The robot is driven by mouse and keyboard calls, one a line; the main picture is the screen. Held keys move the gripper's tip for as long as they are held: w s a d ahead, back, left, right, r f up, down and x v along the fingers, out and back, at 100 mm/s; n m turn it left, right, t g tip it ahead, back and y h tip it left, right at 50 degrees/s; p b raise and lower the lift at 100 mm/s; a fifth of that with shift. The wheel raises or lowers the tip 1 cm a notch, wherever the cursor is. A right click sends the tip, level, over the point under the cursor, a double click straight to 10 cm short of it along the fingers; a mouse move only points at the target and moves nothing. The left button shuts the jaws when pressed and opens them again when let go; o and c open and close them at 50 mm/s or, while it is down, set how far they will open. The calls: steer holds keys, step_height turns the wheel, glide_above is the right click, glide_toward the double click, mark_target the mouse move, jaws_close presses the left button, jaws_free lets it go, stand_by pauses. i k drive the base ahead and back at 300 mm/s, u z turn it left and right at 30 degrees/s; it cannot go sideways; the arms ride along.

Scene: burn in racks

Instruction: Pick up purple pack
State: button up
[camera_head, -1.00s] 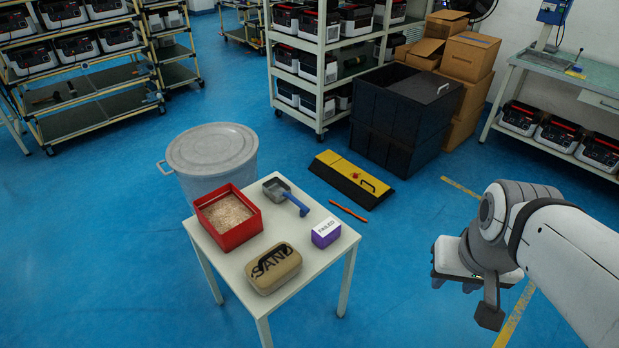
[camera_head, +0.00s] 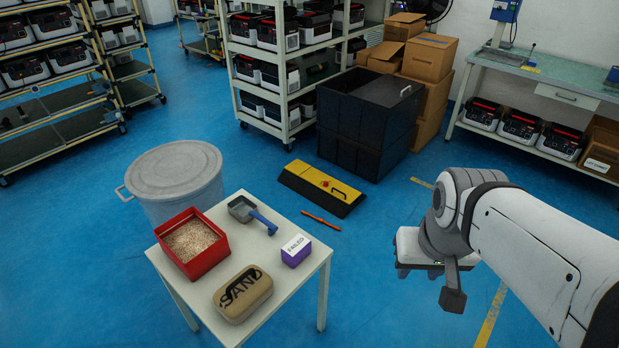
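The purple pack (camera_head: 296,251) is a small box with a white top label reading "FAILED". It sits near the right corner of a small white table (camera_head: 291,285). My gripper (camera_head: 403,272) is to the right of the table, apart from the pack, over the floor. Its fingers are mostly hidden beneath the wrist, so I cannot tell whether they are open or shut.
On the same table are a red box of granules (camera_head: 209,256), a tan SAND pack (camera_head: 243,293) and a grey scoop with a blue handle (camera_head: 262,221). A lidded grey bin (camera_head: 174,171) stands behind.

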mark_target(300, 246)
steer(key=i, duration=0.8)
steer(key=u, duration=1.7)
